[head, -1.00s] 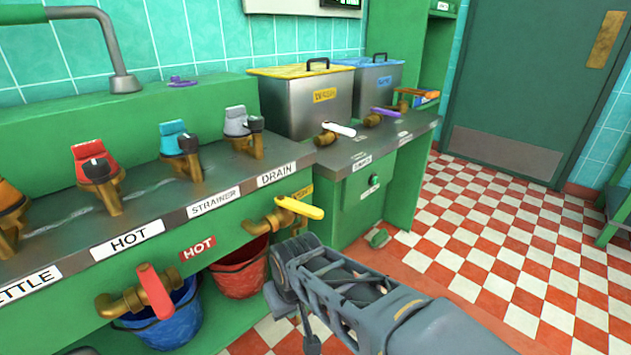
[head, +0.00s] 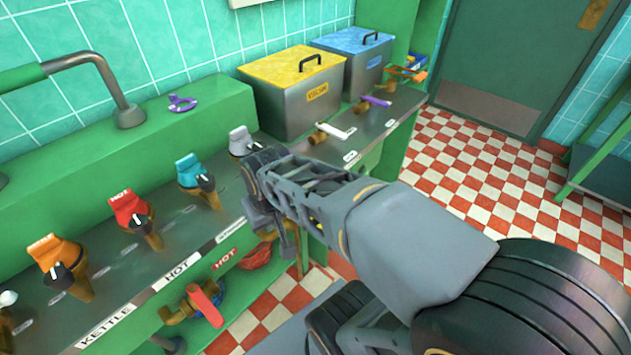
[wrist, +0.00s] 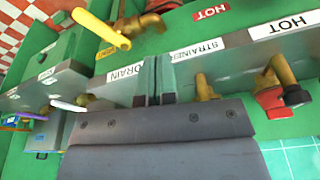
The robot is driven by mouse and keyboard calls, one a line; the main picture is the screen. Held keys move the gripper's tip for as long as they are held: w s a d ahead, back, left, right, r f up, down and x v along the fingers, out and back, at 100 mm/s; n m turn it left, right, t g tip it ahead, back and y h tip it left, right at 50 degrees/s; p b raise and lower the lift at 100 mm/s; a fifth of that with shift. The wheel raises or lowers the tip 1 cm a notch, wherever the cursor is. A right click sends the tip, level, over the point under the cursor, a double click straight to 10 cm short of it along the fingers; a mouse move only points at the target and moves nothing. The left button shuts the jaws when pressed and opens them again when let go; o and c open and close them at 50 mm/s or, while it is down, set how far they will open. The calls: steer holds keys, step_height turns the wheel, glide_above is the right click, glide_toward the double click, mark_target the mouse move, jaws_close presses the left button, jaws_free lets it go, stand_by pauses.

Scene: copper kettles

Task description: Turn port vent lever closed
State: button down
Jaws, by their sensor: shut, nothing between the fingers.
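No label reading port vent is legible, so I cannot tell which lever it is. A red lever (head: 207,305) slants down from a brass valve at the green front. A yellow lever (wrist: 100,30) sits on a brass valve in the wrist view; my arm hides it in the head view. Beyond the DRAIN section, a white lever (head: 338,130) and a purple lever (head: 376,101) lie on brass valves; the white one (wrist: 68,106) also shows in the wrist view. My gripper (wrist: 152,78) is shut and empty, over the counter edge between the DRAIN and STRAINER labels.
Orange (head: 55,255), red (head: 130,210), blue (head: 193,172) and grey (head: 240,142) taps line the counter. A yellow-lidded bin (head: 293,95) and a blue-lidded bin (head: 350,60) stand behind the levers. The checkered floor (head: 480,180) is open at right.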

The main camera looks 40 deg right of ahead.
step_height(320, 180, up, 6)
steer(key=w+d+m+p, duration=0.1)
steer(key=w+d+p, duration=0.1)
steer(key=p, duration=0.2)
steer(key=w+d+f+m+g+y+p, duration=0.1)
steer(key=w+d+f+m+g, duration=0.1)
steer(key=w+d+m, duration=0.35)
steer(key=w+d+f+m+g+y, duration=0.1)
steer(key=w+d+f+m+g, duration=0.15)
steer(key=d, duration=0.55)
steer(key=s+d+f+m+y, duration=0.1)
steer(key=d+f+m+y, duration=0.15)
steer(key=d+f, duration=0.5)
steer(key=s+a+f+m+p, duration=0.1)
steer(key=s+a+f, duration=0.2)
steer(key=a+f, duration=0.3)
steer(key=shift+f, duration=1.5)
steer(key=shift+s+h, duration=0.1)
steer(key=shift+h, duration=0.15)
